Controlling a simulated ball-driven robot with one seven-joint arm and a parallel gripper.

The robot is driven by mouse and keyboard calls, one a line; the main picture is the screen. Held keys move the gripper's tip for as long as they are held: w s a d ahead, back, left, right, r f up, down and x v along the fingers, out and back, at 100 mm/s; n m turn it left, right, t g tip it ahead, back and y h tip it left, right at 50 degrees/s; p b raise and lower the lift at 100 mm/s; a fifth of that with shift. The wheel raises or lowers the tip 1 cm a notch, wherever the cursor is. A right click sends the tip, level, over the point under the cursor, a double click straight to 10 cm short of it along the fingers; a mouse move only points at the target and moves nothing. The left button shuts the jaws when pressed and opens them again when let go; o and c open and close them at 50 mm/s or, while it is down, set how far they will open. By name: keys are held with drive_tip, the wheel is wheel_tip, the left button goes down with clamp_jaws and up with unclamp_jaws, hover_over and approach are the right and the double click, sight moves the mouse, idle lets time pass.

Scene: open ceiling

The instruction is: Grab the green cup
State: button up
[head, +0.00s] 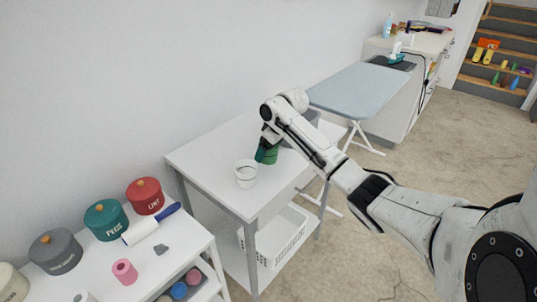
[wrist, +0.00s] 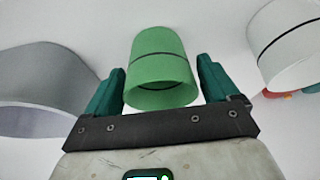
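The green cup (head: 271,157) stands on the white table (head: 215,157), partly hidden behind my gripper in the head view. In the wrist view the green cup (wrist: 160,60) has a dark band and sits between my two teal fingers. My gripper (head: 263,150) is at the cup. It is open, with a finger on each side of the cup and narrow gaps showing (wrist: 160,78).
A white cup (head: 246,176) stands close by on the same table; it also shows at right in the wrist view (wrist: 292,50). A grey container (wrist: 40,80) is at left there. A white basket (head: 285,238) is on the lower shelf. An ironing board (head: 362,90) stands beyond.

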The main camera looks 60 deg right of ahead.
drive_tip(key=c, duration=0.7)
